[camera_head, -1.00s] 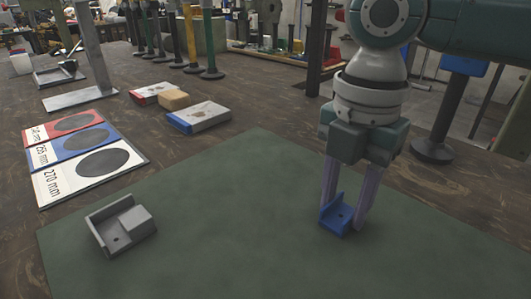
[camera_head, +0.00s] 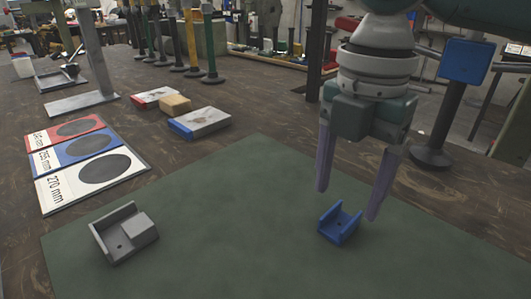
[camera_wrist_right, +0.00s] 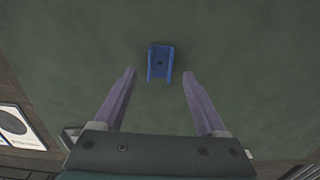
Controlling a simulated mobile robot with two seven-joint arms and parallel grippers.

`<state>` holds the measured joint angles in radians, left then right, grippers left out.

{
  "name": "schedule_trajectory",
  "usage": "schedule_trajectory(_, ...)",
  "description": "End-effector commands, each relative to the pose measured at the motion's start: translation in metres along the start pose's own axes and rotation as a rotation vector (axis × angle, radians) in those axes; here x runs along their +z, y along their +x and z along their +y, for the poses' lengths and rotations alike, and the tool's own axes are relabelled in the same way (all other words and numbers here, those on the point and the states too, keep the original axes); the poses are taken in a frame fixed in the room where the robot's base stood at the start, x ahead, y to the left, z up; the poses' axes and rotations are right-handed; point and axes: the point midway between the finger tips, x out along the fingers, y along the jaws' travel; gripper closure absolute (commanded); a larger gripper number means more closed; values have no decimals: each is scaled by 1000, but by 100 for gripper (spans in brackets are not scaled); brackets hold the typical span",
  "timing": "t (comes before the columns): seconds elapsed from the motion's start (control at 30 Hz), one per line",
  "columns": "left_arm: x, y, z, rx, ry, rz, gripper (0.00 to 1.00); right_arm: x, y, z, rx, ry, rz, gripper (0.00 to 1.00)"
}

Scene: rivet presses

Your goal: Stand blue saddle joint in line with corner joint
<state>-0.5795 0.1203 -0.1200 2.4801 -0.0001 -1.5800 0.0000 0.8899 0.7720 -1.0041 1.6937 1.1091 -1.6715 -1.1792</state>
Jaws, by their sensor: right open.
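The blue saddle joint (camera_head: 340,226) stands on the green mat (camera_head: 230,215) at the right, its channel facing up between two side walls. It also shows in the right wrist view (camera_wrist_right: 160,62), just beyond the fingertips. The grey corner joint (camera_head: 124,234) lies on the mat at the left, well apart from the blue joint. My right gripper (camera_head: 346,205) is open and empty, its fingers spread above the blue joint and not touching it; it also shows in the right wrist view (camera_wrist_right: 158,82). My left gripper is not in view.
Marked cards (camera_head: 90,165) with dark circles lie on the wooden table left of the mat. Blocks (camera_head: 200,122) and a metal stand (camera_head: 82,102) are behind. A dark post (camera_head: 440,125) stands at the right. The mat between the two joints is clear.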

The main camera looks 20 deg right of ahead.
Motion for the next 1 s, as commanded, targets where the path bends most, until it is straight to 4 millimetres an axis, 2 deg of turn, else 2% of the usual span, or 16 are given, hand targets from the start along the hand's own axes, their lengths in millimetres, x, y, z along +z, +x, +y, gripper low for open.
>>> schedule_trajectory(0.03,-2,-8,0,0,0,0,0,0,-17,1,3,-1,-1,26)
schedule_trajectory(0.2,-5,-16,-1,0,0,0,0,1,-54,1,3,1,-2,26)
schedule_trajectory(0.4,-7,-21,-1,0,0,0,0,0,-78,0,0,1,0,26)
schedule_trajectory(1.0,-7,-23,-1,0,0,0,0,-2,-83,0,0,2,2,26)
